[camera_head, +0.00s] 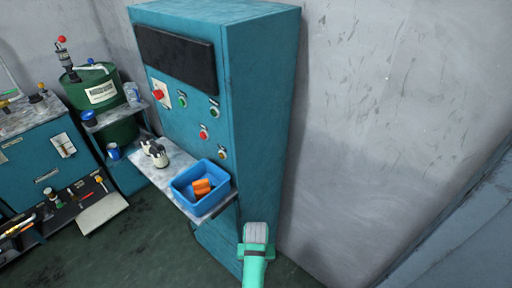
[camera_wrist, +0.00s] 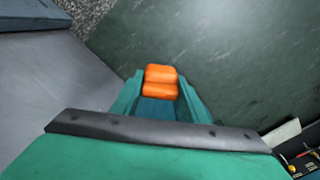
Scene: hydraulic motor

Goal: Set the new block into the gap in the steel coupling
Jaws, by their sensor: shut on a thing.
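An orange block (camera_wrist: 160,81) sits between the two teal fingers of my gripper (camera_wrist: 160,88) in the wrist view. My gripper is shut on it, with dark green floor behind. In the head view, part of my arm shows at the bottom centre, right of the shelf; the fingers and held block are hidden there. A small steel and dark piece (camera_head: 156,153), which looks like the coupling, stands on the shelf of the blue cabinet. Its gap is too small to make out. My arm is well apart from it.
A blue tray (camera_head: 218,186) with orange pieces (camera_head: 202,188) in it sits on the shelf (camera_head: 150,172), right of the steel piece. The tall blue cabinet (camera_head: 262,100) rises behind. A green drum (camera_head: 92,88) and a workbench (camera_head: 40,150) stand at left.

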